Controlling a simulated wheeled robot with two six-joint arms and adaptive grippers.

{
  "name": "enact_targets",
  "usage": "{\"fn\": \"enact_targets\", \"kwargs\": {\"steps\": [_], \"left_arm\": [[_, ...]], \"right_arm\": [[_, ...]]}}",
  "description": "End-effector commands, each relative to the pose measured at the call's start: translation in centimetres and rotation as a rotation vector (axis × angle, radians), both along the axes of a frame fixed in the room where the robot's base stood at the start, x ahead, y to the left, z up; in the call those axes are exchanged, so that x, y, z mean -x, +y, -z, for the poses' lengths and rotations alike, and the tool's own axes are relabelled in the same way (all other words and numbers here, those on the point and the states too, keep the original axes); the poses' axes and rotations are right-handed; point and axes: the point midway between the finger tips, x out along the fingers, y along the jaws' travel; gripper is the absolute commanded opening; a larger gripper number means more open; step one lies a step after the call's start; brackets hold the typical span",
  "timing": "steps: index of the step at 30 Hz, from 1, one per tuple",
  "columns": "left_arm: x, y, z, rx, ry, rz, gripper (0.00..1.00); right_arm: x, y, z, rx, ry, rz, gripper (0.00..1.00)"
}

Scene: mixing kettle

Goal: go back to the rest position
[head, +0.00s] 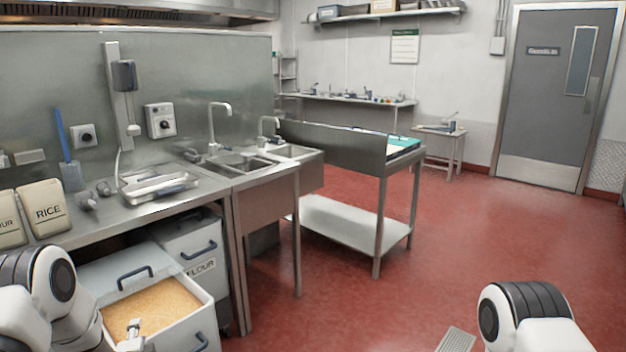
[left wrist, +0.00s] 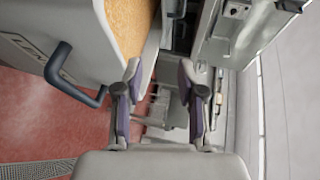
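My left arm comes in at the lower left of the head view. Its gripper (head: 132,340) shows as a small grey tip at the bottom edge, in front of the open bin of orange grain (head: 150,305). In the left wrist view the two fingers of my left gripper (left wrist: 160,82) are apart with nothing between them. The bin and its dark handle (left wrist: 72,78) show at the upper left there. My right arm (head: 525,320) shows at the lower right of the head view; its gripper is out of view.
A closed flour bin (head: 192,250) stands beside the open one, under the steel counter (head: 95,222). The counter holds a rice bag (head: 45,208) and a metal tray (head: 158,186). Sinks and a steel table (head: 350,222) stand beyond. Red floor is clear at right, with a grate (head: 457,341).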

Motion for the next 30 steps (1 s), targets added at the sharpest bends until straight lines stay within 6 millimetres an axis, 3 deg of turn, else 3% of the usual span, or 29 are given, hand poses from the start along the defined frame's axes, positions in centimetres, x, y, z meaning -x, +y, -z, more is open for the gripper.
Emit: {"fn": "enact_targets", "kwargs": {"steps": [8, 14, 17, 20, 21, 24, 27, 30], "left_arm": [[4.5, -5.1, 4.7, 0.039, 0.183, 0.091, 0.39], [11.1, -9.6, 9.2, 0.219, 0.366, 0.116, 0.39], [16.6, -12.3, 11.5, 0.38, 0.495, 0.077, 0.39], [24.5, -15.1, 13.4, 0.604, 0.661, -0.053, 0.39], [28.0, -16.0, 13.8, 0.704, 0.729, -0.143, 0.39], [36.0, -17.5, 13.7, 0.937, 0.839, -0.462, 0.39], [39.8, -18.0, 13.2, 1.087, 0.835, -0.754, 0.39], [40.5, -18.1, 13.3, 1.167, 0.78, -0.915, 0.39]], "right_arm": [[0.0, 0.0, -1.5, 0.0, 0.001, -0.001, 0.4], [0.1, 0.0, -2.6, 0.0, 0.001, 0.0, 0.4], [0.1, 0.0, -3.3, 0.0, 0.001, 0.0, 0.4], [0.1, 0.0, -4.0, 0.0, 0.001, 0.0, 0.4], [0.1, 0.0, -4.2, 0.0, 0.001, 0.0, 0.4], [0.1, 0.0, -4.1, 0.0, 0.001, 0.0, 0.4], [0.1, 0.0, -4.0, 0.0, 0.001, 0.0, 0.4], [0.1, 0.0, -4.0, 0.0, 0.001, 0.0, 0.4]]}}
